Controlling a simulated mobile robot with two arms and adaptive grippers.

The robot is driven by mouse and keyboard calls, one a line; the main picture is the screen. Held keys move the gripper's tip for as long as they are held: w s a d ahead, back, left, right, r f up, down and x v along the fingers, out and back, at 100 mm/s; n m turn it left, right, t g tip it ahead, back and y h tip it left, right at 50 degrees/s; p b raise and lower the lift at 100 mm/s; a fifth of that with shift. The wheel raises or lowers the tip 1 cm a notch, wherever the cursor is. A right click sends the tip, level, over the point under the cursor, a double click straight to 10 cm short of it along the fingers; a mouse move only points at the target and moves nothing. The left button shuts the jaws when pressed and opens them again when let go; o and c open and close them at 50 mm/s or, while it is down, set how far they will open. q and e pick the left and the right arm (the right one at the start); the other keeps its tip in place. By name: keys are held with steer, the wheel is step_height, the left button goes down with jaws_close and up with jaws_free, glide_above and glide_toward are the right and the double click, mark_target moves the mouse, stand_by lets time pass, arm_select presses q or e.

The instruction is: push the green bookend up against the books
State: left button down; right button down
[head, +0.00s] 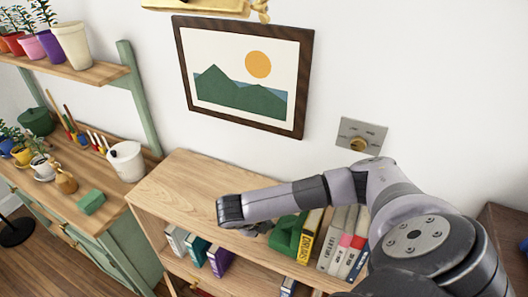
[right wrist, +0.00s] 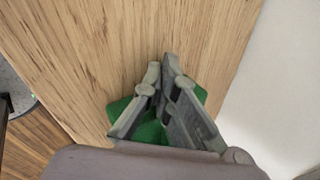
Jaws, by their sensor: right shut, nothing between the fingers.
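The green bookend (head: 286,234) stands on the wooden shelf top, just left of the yellow book (head: 310,238) at the end of the row of books. I cannot tell whether the bookend touches that book. My right gripper (head: 260,229) is beside the bookend on its left, partly hidden under my wrist. In the right wrist view my right gripper (right wrist: 163,65) is shut and empty, with its fingers in front of the green bookend (right wrist: 150,131). Whether they touch it is unclear. My left gripper is not in view.
White, grey and red-marked books (head: 340,240) stand right of the yellow one, partly behind my arm. The shelf top (head: 180,185) is clear at the left. Books stand on the lower shelf (head: 196,248). A green block (head: 90,202) lies on the left cabinet.

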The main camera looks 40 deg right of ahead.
steer(key=shift+s+d+f, duration=0.1)
steer(key=shift+s+d, duration=0.1)
steer(key=shift+s, duration=0.35)
steer(key=shift+s+d+f, duration=0.1)
steer(key=shift+s+d, duration=0.1)
steer(key=shift+s, duration=0.3)
steer(key=shift+w, duration=0.15)
steer(key=shift+w+a+b, duration=0.2)
steer(key=shift+w+b, duration=0.1)
steer(key=shift+w, duration=0.15)
steer(key=shift+w+a+b, duration=0.2)
steer(key=shift+w+b, duration=0.05)
steer(key=shift+w, duration=0.2)
steer(key=shift+w+a+r+b, duration=0.1)
steer(key=shift+w+a+b, duration=0.25)
steer(key=shift+w, duration=0.35)
